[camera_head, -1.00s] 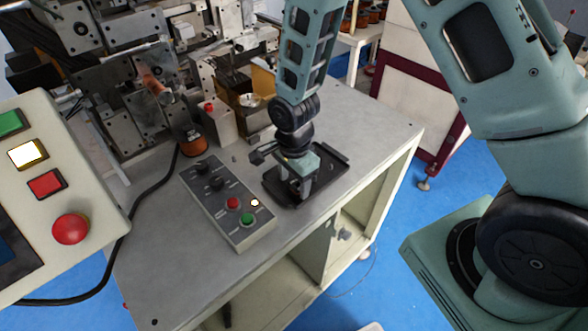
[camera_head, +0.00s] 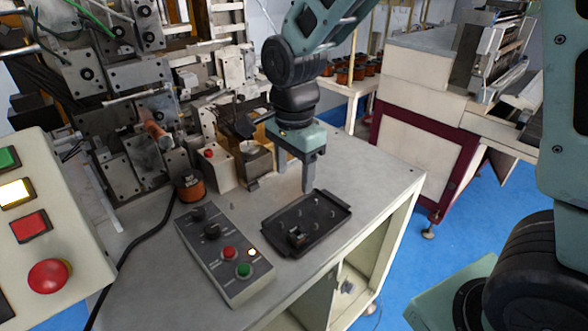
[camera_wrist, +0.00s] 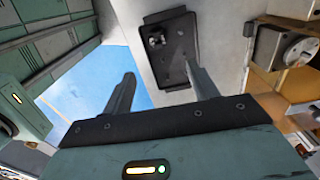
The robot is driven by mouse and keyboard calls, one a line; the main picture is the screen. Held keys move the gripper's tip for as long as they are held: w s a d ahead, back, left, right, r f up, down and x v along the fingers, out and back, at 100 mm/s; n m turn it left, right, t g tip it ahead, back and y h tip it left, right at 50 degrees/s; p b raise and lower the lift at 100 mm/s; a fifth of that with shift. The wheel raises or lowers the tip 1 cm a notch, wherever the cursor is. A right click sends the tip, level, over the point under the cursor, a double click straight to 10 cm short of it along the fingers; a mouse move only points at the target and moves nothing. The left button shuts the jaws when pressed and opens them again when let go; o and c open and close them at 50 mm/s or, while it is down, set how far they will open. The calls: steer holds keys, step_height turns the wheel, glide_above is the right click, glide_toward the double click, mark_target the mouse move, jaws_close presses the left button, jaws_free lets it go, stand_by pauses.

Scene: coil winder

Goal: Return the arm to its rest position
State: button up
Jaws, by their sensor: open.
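My gripper (camera_head: 294,178) hangs in the air above the table, over the far edge of a black tray (camera_head: 308,222). Its fingers point down, apart, with nothing between them. In the wrist view my gripper (camera_wrist: 160,88) also shows open and empty, with the black tray (camera_wrist: 172,68) beyond the fingers. The tray lies flat on the table, has several small pegs, and holds a small dark part (camera_head: 297,236) near its front left corner.
A control box (camera_head: 225,255) with buttons and knobs stands left of the tray. The winding machine (camera_head: 140,120) and an orange-brown coil (camera_head: 190,187) are behind it. A button panel (camera_head: 45,225) is at the left. The grey table (camera_head: 380,180) is bare right of the tray.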

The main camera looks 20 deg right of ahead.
steer(key=shift+r, duration=0.4)
steer(key=s+a+f+n+b, duration=0.1)
steer(key=s+a+n+b, duration=0.1)
steer(key=s+n, duration=0.8)
steer(key=s+a+f+n+b, duration=0.1)
steer(key=s+a+f+n, duration=0.1)
steer(key=s+n, duration=0.8)
steer(key=a+n, duration=0.1)
steer(key=n, duration=0.1)
steer(key=shift+a+n+y+b, duration=0.3)
steer(key=shift+a+b, duration=0.05)
steer(key=shift+a, duration=0.05)
